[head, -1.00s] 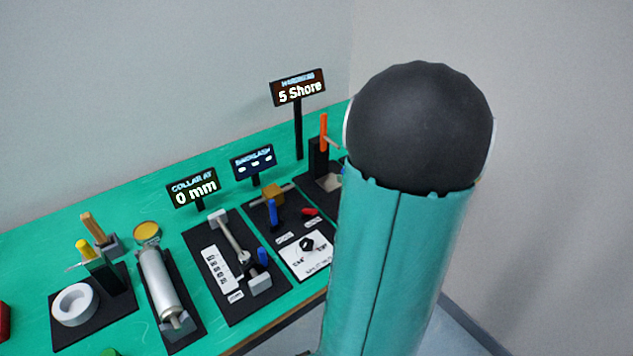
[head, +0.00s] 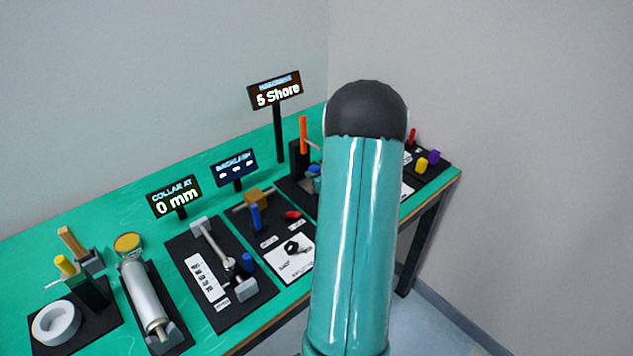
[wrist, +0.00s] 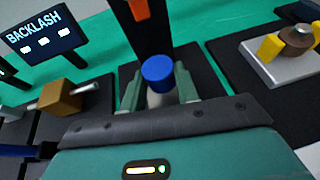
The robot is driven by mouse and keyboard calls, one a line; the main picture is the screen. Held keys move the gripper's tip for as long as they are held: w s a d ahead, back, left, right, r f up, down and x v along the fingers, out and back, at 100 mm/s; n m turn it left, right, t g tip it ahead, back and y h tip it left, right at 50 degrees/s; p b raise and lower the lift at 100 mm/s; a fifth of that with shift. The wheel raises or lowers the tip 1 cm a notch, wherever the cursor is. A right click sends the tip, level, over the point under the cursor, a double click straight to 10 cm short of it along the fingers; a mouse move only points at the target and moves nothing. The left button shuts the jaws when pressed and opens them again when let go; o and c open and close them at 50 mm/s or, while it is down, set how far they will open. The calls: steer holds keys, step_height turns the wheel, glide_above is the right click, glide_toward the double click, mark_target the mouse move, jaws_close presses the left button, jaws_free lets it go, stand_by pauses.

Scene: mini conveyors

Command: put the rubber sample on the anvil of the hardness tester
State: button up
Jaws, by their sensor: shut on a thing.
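My gripper (wrist: 159,88) is shut on a small blue-topped cylinder (wrist: 157,70), which I take to be the rubber sample. It stands upright between the two green fingers, with a pale grey part below the blue top. I cannot tell whether that part belongs to the sample or to the anvil. The hardness tester's black post (wrist: 150,30) with an orange lever (wrist: 139,9) rises just behind. In the head view the tester's orange lever (head: 303,134) shows left of my arm, and its display (head: 275,91) reads 5 Shore. The contact under the sample is hidden.
The backlash station's brass block (wrist: 62,97) is left of my gripper. On the right, a silver block (wrist: 283,66) bears yellow pieces and a brown round part. More stations line the green bench (head: 100,222), including a grey cylinder (head: 146,297) and a white ring (head: 56,323).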

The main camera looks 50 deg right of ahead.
steer(key=shift+w+d+f, duration=0.1)
steer(key=shift+w+f, duration=0.1)
steer(key=shift+f, duration=1.65)
steer(key=shift+f, duration=0.15)
steer(key=o, duration=0.9)
steer(key=shift+w, duration=0.1)
steer(key=shift+o, duration=0.2)
